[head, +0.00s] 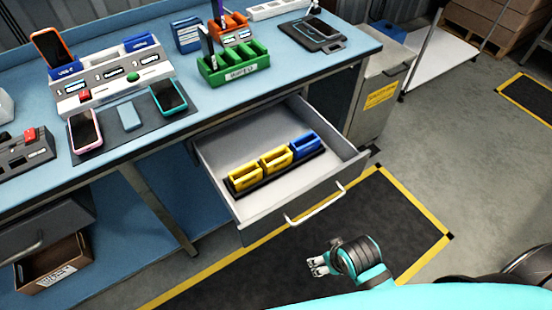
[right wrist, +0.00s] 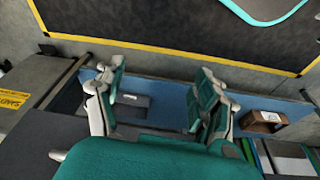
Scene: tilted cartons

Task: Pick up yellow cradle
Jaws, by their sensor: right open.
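Two yellow cradles sit side by side in the open drawer in the head view, a left one (head: 244,177) and a middle one (head: 276,161). A blue cradle (head: 305,147) stands to their right in the same row, on a black base. My right gripper (head: 317,266) is in front of the drawer, below and right of its handle in the picture, apart from the cradles. In the right wrist view my right gripper (right wrist: 163,75) is open with nothing between its fingers. No yellow cradle shows in that view. My left gripper is not in view.
The drawer (head: 343,151) is pulled out under the blue bench (head: 300,62), with its handle (head: 316,204) at the front. Phones, a green rack (head: 234,65) and a grey-white dock (head: 118,82) stand on the bench. A cardboard box (head: 52,264) lies below at left. The floor mat is clear.

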